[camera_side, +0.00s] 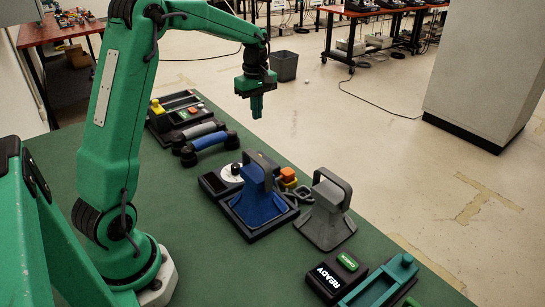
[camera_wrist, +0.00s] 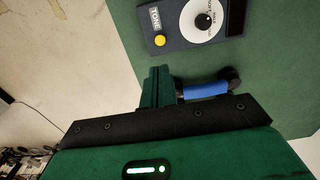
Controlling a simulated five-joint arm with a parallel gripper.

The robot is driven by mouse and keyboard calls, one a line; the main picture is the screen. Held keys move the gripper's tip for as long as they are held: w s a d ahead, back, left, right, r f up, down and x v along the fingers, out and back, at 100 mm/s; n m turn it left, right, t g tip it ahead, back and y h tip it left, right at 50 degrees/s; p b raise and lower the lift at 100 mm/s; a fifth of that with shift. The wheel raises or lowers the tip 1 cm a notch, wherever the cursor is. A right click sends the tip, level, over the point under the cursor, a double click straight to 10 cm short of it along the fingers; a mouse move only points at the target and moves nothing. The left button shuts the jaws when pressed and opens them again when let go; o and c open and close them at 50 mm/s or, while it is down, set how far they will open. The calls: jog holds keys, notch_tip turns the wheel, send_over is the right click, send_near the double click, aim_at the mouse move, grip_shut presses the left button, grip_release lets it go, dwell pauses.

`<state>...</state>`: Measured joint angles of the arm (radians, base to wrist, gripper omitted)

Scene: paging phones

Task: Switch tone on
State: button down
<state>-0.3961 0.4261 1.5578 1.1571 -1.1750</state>
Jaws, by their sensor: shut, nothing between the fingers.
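The dial also shows in the side view (camera_side: 226,176), but I cannot make out the TONE label there. My gripper (camera_side: 256,112) is shut and empty, pointing down, raised above the far edge of the green table in the side view. In the wrist view its fingers (camera_wrist: 157,78) show just below the yellow button in the picture, apparently not touching it.
A blue handset (camera_side: 210,140) and a grey one (camera_side: 199,129) lie near the dial. A blue handled block (camera_side: 258,203) and a grey handled block (camera_side: 327,220) stand to the right. Another panel (camera_side: 176,119) lies at the far left.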

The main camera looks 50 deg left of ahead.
notch_tip(320, 180, down, 13)
jog(key=shift+f, duration=0.15)
dwell(0.5)
jog(key=shift+s+f, duration=0.1)
jog(key=shift+f, duration=1)
notch_tip(320, 180, up, 15)
jog(key=shift+w, duration=0.3)
jog(key=shift+r, duration=0.15)
dwell(1.5)
